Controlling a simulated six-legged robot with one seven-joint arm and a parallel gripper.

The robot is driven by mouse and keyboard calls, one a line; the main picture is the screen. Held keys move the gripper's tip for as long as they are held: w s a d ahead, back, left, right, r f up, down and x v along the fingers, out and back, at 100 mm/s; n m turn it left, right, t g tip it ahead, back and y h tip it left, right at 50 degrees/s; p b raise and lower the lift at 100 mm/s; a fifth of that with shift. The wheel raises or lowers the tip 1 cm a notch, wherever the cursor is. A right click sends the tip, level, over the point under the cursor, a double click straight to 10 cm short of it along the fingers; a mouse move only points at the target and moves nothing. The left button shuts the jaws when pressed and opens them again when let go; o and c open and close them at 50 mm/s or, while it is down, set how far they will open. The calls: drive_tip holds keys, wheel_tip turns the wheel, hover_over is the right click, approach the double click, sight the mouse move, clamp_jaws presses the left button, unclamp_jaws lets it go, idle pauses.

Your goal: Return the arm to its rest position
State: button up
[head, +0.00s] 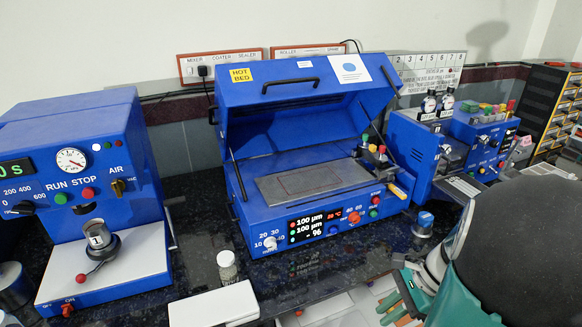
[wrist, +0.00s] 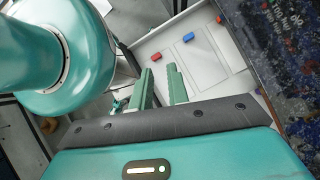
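My arm, dark and teal, fills the lower right of the head view. My gripper (head: 398,292) hangs at the front edge of the bench, low in that view. In the wrist view my gripper (wrist: 160,72) shows two green fingers standing apart, with nothing visible between them. It is over a pale tray or drawer area and touches nothing that I can see. The fingertips are small and partly cut off by my own arm in the head view.
A blue hot-bed coater (head: 235,105) stands open-lidded mid-bench. A blue mixer (head: 70,130) is at left, more blue machines (head: 480,140) at right. Red (wrist: 154,57) and blue (wrist: 188,37) pieces lie below.

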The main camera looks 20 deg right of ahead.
drive_tip(key=w+a+r+n+t+h, duration=0.1)
drive_tip(key=a+r+n+t+h, duration=0.2)
drive_tip(key=a+r+n, duration=1.3)
drive_tip(key=a+n+h, duration=0.3)
drive_tip(key=n, duration=0.2)
drive_tip(key=shift+w+a+t+h, duration=0.3)
drive_tip(key=shift+w+a+t, duration=0.05)
drive_tip(key=shift+t, duration=0.05)
drive_tip(key=shift+d, duration=0.1)
